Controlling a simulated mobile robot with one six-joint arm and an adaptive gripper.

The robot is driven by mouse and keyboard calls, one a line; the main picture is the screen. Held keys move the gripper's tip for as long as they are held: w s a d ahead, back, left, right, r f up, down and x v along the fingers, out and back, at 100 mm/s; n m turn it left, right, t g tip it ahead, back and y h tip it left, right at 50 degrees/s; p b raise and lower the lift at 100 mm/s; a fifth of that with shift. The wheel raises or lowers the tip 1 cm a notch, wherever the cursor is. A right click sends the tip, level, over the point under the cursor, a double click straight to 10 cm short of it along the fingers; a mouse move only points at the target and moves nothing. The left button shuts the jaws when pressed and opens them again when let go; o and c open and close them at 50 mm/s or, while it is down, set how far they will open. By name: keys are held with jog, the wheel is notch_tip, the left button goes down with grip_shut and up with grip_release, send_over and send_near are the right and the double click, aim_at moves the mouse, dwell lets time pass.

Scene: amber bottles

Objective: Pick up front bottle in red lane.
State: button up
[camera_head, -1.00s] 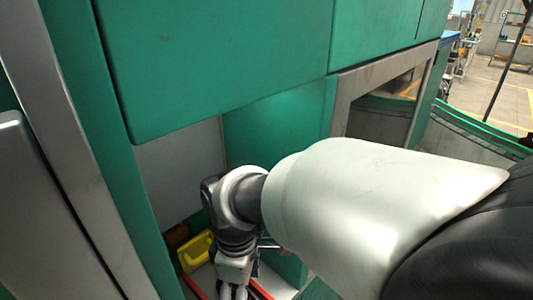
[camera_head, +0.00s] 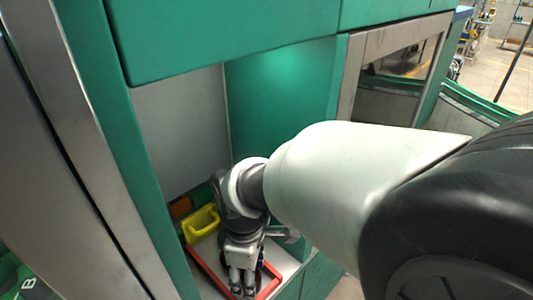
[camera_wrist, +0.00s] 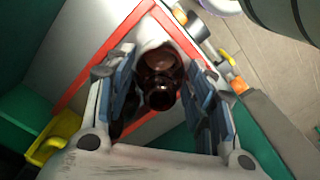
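A dark amber bottle (camera_wrist: 160,80) shows in the wrist view, seen from its capped end, with a pale area around its far side. My gripper (camera_wrist: 162,97) is open, one blue-padded finger on either side of the bottle, with gaps showing between pads and bottle. Red strips (camera_wrist: 95,62) mark the lane on the pale surface around it. In the head view my gripper (camera_head: 243,288) points down inside the red-edged lane (camera_head: 209,270); the bottle is hidden there behind the gripper and arm.
A yellow bin (camera_head: 201,223) stands at the back left of the recess, also in the wrist view (camera_wrist: 55,140). An orange-brown block (camera_head: 180,207) is beside it. Green cabinet walls (camera_head: 280,105) close in on the sides and above.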

jog(key=c, duration=0.6)
